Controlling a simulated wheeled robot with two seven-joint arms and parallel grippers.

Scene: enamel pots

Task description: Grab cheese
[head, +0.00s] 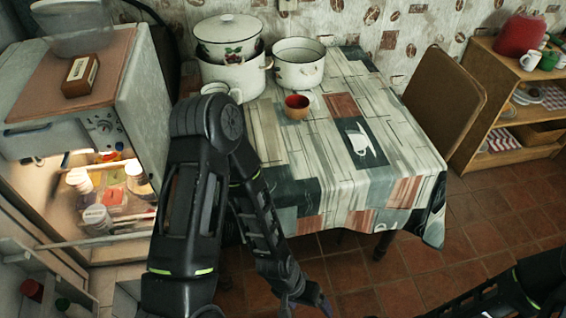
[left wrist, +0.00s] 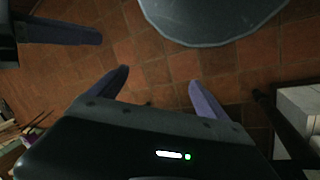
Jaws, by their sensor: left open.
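I cannot make out the cheese for sure. The open fridge (head: 20,195) at the left holds several jars and packs, among them an orange-red pack (head: 112,197) that I cannot identify. My left gripper (head: 308,302) hangs low in front of the table, at the bottom of the head view and well right of the fridge. In the left wrist view its two fingers (left wrist: 160,90) are spread and empty over the tiled floor. A dark finger (left wrist: 62,33) at that view's upper left looks like part of my right gripper; its jaws are not clear.
The table (head: 400,165) stands in the middle with enamel pots (head: 299,66) and a red-brown cup (head: 297,106). A brown box (head: 81,75) lies on top of the fridge. Tiled floor (head: 490,220) is free at the lower right.

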